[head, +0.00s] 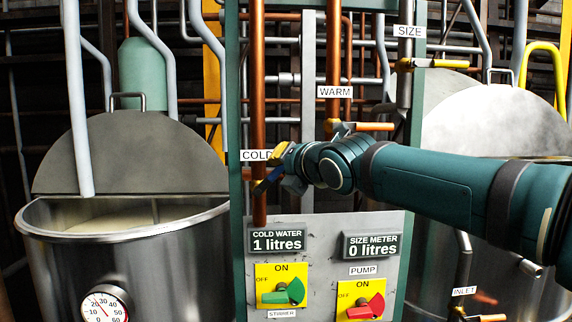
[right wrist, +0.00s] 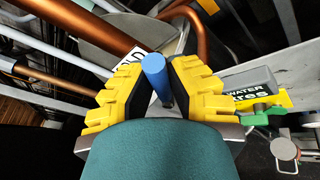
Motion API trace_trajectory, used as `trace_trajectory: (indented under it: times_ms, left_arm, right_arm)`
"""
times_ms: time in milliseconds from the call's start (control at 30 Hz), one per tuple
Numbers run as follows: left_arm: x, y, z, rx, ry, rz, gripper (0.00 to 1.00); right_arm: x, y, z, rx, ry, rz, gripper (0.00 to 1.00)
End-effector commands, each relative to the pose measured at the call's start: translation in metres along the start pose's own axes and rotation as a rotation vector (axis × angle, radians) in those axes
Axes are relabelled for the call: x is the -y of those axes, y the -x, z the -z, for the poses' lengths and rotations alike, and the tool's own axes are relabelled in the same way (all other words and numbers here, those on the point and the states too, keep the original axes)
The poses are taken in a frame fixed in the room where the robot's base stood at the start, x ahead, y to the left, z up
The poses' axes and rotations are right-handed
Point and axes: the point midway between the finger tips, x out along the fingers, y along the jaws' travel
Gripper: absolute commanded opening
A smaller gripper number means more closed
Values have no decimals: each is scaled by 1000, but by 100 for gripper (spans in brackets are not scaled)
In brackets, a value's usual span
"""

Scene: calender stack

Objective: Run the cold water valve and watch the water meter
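The cold water valve sits on a copper pipe by the COLD label (head: 257,156) in the head view; its blue handle (head: 268,181) is partly hidden by my right gripper (head: 274,170). In the right wrist view the blue handle (right wrist: 155,72) lies between the two yellow fingers of my right gripper (right wrist: 157,78), which appear closed on its sides. The cold water meter (head: 277,241) below reads 1 litres. My left gripper is not in view.
The size meter (head: 372,246) reads 0 litres. Below are a green stirrer switch (head: 283,290) and a red pump switch (head: 366,306). An orange WARM valve handle (head: 375,126) is just above my right arm. A steel vat (head: 150,270) stands left.

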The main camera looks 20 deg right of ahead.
Motion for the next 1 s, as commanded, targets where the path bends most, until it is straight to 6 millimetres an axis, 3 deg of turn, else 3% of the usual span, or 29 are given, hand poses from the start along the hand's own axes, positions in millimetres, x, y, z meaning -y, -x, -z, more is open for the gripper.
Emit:
trace_trajectory:
  times_ms: [33, 67, 100, 533, 1000]
  left_arm:
    - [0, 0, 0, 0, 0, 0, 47]
    - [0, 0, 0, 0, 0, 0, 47]
    - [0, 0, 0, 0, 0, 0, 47]
    - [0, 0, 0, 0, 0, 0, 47]
    - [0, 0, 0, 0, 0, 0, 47]
  right_arm:
    - [1, 0, 1, -2, -1, 1, 34]
    - [1, 0, 1, -2, -1, 1, 44]
    - [1, 0, 1, -2, -1, 1, 47]
    - [-1, 6, 1, -2, 1, 0, 47]
    - [-2, 72, 0, 1, 1, -3, 47]
